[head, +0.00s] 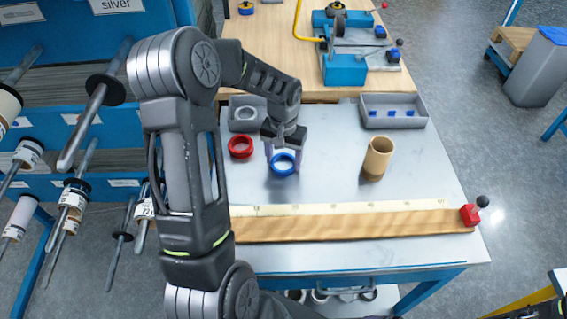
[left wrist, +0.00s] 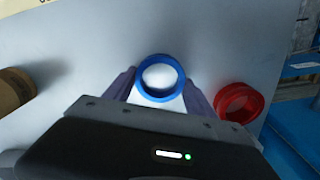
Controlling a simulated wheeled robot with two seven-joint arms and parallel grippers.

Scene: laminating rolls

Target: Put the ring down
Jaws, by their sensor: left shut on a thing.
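A blue ring (head: 284,163) is held between the fingers of my left gripper (head: 284,157), over the grey table top (head: 330,180). In the left wrist view the blue ring (left wrist: 160,77) sits between the two purple-grey fingertips of the left gripper (left wrist: 159,84), and pale table shows through its hole. I cannot tell whether the ring touches the table. A red ring (head: 240,147) lies on the table just left of the gripper; it also shows in the left wrist view (left wrist: 238,102). My right gripper does not show.
A cardboard tube (head: 377,158) stands to the right. A grey tray with blue pieces (head: 393,111) and a grey box (head: 246,113) stand at the table's back. A wooden ruler strip (head: 350,223) with a red stop (head: 469,215) crosses the front. Spindle racks stand left.

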